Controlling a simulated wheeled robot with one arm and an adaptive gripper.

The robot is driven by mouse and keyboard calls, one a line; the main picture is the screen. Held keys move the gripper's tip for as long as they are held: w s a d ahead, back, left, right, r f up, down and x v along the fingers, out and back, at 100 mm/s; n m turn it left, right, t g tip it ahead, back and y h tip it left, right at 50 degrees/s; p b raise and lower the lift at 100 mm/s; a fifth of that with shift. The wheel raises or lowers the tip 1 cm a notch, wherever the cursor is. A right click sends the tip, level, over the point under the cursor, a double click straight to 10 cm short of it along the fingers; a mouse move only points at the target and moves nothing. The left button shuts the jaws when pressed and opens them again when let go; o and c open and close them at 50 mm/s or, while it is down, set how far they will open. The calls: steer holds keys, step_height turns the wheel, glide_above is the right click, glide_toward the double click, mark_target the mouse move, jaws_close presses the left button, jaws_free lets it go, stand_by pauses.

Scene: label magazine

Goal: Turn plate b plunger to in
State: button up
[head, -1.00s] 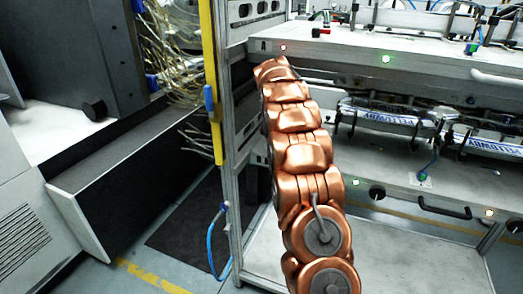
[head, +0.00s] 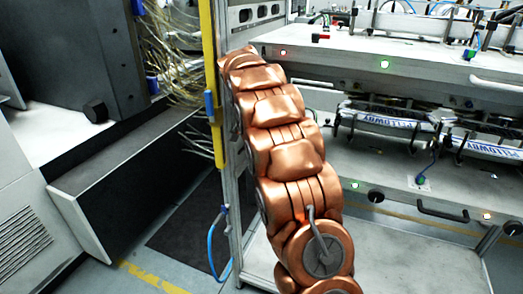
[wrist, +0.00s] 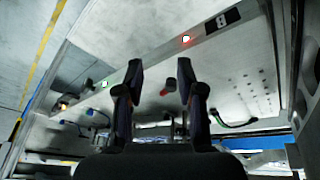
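My gripper (wrist: 160,68) is open, its two dark fingers apart with nothing between the tips. In the wrist view a small reddish knob with a dark stem (wrist: 169,87) shows in the gap between the fingers, beyond them. A red-and-black fitting (head: 320,38) sits on the upper plate (head: 340,55) near its left end in the head view. I cannot tell which of these is the plate b plunger, or whether it is in or out. In the head view my copper arm hides the gripper.
A lit red lamp (wrist: 185,39) and a green lamp (wrist: 104,84) are on the plate edge. A yellow post (head: 212,80) and hanging wires (head: 170,60) stand left of my arm.

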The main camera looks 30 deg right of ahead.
steer(key=s+a+r+n+y+p, duration=0.1)
steer(key=s+a+r+n+p, duration=0.3)
steer(key=s+a, duration=0.6)
steer(key=shift+s+r+n, duration=0.15)
steer(key=shift+r+n, duration=0.85)
steer(key=shift+r, duration=0.6)
steer(key=shift+a, duration=0.15)
